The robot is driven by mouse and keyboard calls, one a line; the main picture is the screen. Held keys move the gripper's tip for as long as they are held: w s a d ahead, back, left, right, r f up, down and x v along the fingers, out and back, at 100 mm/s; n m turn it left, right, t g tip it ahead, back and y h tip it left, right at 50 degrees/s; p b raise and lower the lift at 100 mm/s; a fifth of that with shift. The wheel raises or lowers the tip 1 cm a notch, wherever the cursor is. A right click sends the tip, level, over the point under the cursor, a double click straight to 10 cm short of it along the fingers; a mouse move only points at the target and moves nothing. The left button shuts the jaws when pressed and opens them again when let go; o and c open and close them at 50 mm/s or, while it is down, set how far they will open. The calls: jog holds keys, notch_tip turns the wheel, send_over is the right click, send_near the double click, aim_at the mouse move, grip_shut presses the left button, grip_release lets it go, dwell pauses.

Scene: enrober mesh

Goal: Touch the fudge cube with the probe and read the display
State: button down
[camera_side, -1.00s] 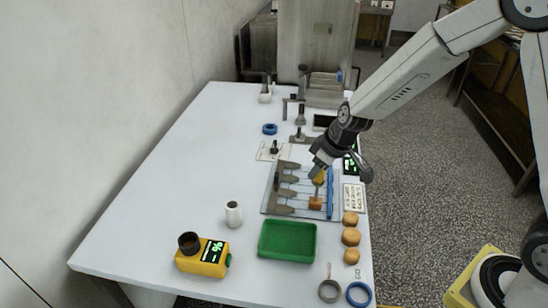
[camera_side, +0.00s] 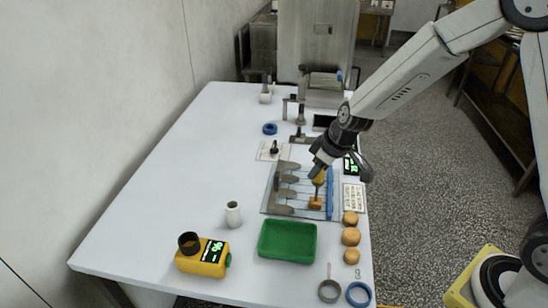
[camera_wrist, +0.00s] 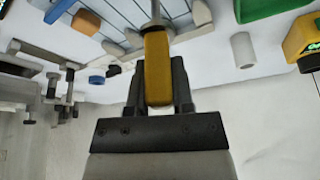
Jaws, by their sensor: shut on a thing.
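My gripper (camera_side: 321,168) is shut on the yellow handle of the probe (camera_wrist: 157,68). In the side view the probe points down over the brown fudge cube (camera_side: 315,204), its thin shaft ending at or just above the cube's top; I cannot tell whether it touches. In the wrist view the shaft runs out of the top edge, so its tip is hidden. A dark display with green characters (camera_side: 351,167) stands beside my gripper, partly covered and unreadable. A yellow device (camera_side: 201,262) at the front left also has a display with green characters, too small to read surely.
The cube lies on a rack with grey fingers (camera_side: 284,194) and a blue bar (camera_side: 330,194). A green tray (camera_side: 287,258), a white cup (camera_side: 233,214) and round brown pieces (camera_side: 350,236) stand nearer the front. The table's left side is clear.

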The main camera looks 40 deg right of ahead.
jog(key=shift+r, duration=0.1)
dwell(0.5)
jog(key=shift+r, duration=3.9)
